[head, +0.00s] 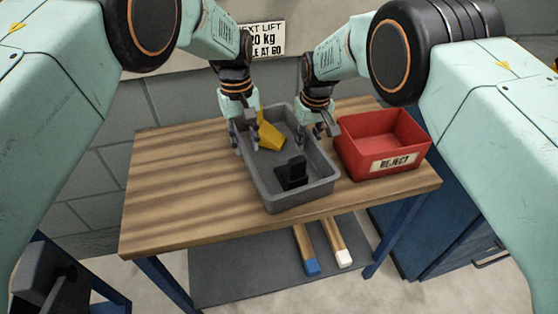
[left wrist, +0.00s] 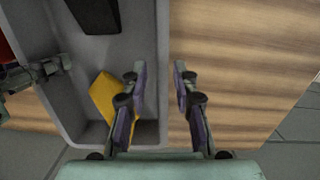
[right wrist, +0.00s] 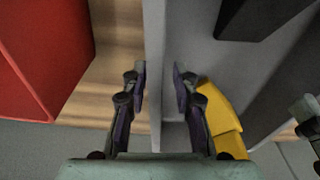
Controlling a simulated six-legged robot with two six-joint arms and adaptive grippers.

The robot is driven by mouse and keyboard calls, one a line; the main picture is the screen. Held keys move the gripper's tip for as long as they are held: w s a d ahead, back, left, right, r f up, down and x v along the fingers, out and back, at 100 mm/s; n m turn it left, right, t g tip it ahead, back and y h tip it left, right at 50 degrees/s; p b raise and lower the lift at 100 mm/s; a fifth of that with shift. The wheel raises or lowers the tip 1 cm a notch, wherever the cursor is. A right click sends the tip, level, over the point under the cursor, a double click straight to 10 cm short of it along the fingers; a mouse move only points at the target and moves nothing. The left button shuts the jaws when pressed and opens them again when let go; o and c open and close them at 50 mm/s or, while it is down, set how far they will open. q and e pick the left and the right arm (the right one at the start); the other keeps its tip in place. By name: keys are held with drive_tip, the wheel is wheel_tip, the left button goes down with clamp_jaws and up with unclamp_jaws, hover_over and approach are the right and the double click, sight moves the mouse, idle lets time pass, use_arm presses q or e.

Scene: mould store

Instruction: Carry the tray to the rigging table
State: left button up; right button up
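The grey tray (head: 290,203) lies on a wooden-topped table (head: 175,175). It holds a yellow piece (head: 269,133) at its far end and a black block (head: 291,174) nearer its front. My left gripper (head: 239,138) is at the tray's left wall; in the left wrist view its open fingers (left wrist: 163,85) stand either side of that wall with gaps. My right gripper (head: 317,130) is at the right wall; in the right wrist view its open fingers (right wrist: 160,85) also straddle the wall, apart from it. I cannot tell which table is the rigging table.
A red bin (head: 385,145) labelled REJECT stands close to the tray's right side. The table's left half is clear. A lower shelf (head: 245,270) holds two bars with blue and white ends. A blue cabinet (head: 440,235) stands to the right. A block wall is behind.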

use_arm(q)
drive_tip(key=r, duration=0.5)
drive_tip(key=shift+w+a+r, duration=0.15)
drive_tip(key=shift+w+r, duration=0.1)
drive_tip(key=shift+w, duration=0.15)
drive_tip(key=shift+r, duration=0.35)
use_arm(e)
drive_tip(key=shift+r, duration=0.15)
wheel_tip(320, 180, up, 12)
drive_tip(key=s, duration=0.1)
drive_tip(key=shift+s+d+f, duration=0.15)
drive_tip(key=shift+d+f, duration=0.05)
drive_tip(key=shift+d, duration=0.1)
